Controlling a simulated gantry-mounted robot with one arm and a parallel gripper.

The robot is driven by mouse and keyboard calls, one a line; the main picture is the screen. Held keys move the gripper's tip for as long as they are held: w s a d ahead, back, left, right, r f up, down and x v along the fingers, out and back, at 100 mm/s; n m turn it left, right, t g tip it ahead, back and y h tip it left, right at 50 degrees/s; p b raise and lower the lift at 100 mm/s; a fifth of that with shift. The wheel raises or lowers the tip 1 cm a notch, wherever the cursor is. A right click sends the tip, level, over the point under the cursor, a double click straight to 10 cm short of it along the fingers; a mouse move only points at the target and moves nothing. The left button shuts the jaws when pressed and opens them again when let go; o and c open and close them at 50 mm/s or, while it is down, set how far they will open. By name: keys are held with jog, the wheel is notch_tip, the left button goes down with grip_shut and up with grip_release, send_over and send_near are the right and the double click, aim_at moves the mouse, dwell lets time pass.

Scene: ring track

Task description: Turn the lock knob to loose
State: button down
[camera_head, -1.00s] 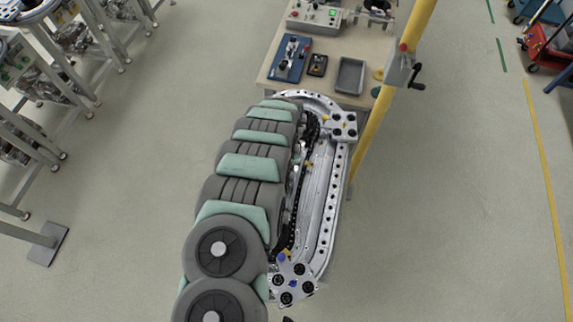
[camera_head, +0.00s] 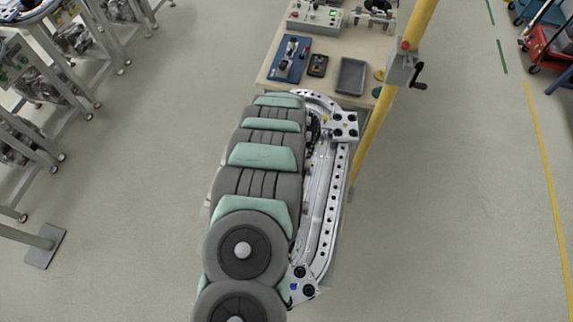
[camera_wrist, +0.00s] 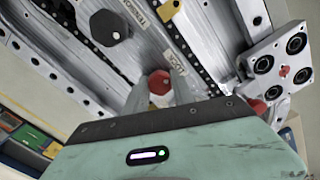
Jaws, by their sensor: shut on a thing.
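In the wrist view a small red faceted knob (camera_wrist: 159,82) stands on the silver ring track (camera_wrist: 150,55), between the pale fingers of my gripper (camera_wrist: 170,92). My gripper is shut on this knob. A white label with dark lettering lies just beyond it, its text upside down. The knob's turn position cannot be read. In the head view my arm hides the gripper and the held knob; the ring track (camera_head: 328,210) shows to its right.
A white carriage plate with black rollers (camera_wrist: 278,65) sits right of the gripper. Another red knob (camera_wrist: 258,106) is close to the gripper's right side. In the head view a bench (camera_head: 335,55) with tools and a grey tray (camera_head: 351,76) stands beyond the track.

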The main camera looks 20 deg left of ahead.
jog(key=c, duration=1.1)
grip_release()
jog(key=shift+o, duration=0.2)
notch_tip(320, 180, up, 10)
jog(key=shift+w+a+f+b, duration=0.1)
jog(key=shift+f+b, duration=0.1)
jog(key=shift+b, duration=0.15)
jog(key=shift+r+p, duration=0.35)
jog(key=shift+r, duration=0.25)
